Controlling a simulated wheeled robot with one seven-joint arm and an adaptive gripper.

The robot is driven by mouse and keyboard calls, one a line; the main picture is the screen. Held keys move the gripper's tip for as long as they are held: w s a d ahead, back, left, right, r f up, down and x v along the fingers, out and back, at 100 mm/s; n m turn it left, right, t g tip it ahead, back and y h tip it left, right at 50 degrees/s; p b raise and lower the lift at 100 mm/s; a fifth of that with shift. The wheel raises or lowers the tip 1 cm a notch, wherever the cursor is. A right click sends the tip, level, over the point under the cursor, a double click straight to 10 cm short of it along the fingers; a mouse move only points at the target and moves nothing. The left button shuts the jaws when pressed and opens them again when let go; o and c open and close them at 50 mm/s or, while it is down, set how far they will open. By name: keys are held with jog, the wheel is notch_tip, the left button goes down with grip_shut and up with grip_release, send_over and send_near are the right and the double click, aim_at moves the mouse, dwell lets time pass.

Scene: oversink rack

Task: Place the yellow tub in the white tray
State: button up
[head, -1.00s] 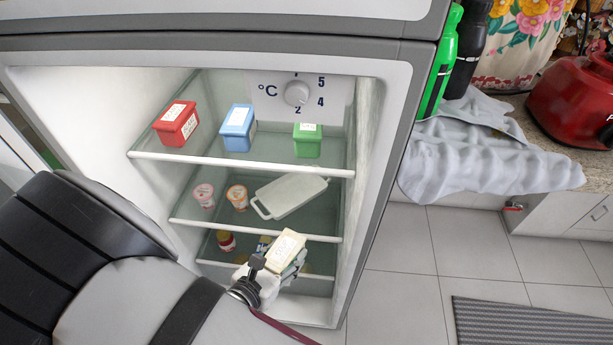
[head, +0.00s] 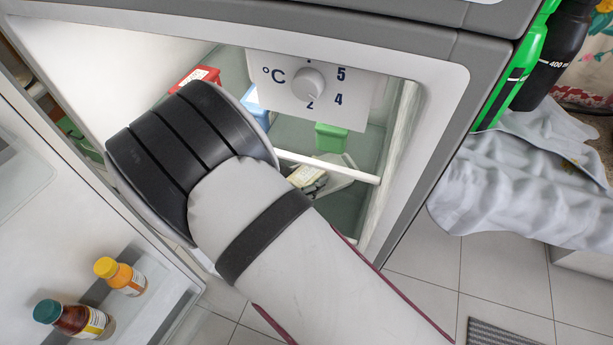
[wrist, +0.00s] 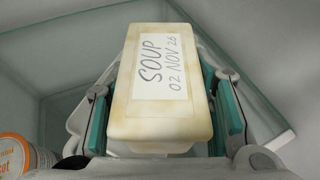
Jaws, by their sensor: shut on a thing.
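The yellow tub (wrist: 165,85) is pale cream, with a white label reading SOUP 02 NOV 26. My gripper (wrist: 165,115) is shut on it, a teal-padded finger on each side in the wrist view. In the head view, the tub (head: 304,175) shows small beyond my arm, inside the fridge at the middle shelf. The white tray (head: 348,172) is partly visible just right of it. I cannot tell whether the tub touches the tray. My arm hides much of the shelf.
A red tub (head: 200,75), a blue tub (head: 252,103) and a green tub (head: 330,138) stand on the shelf above. An orange cup (wrist: 15,155) is close at left in the wrist view. The open door (head: 165,315) holds two bottles at lower left.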

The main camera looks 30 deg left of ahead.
aim_at(305, 168)
jog(key=w+a, duration=0.2)
jog(key=shift+w+a+f, duration=0.15)
jog(key=shift+w+a, duration=0.1)
jog(key=shift+a, duration=0.05)
jog(key=shift+f+b, duration=0.75)
jog(key=shift+f, duration=1.05)
jog(key=shift+r, duration=0.1)
jog(key=o, duration=1.1)
jog(key=shift+f, duration=0.2)
jog(key=shift+r, duration=0.1)
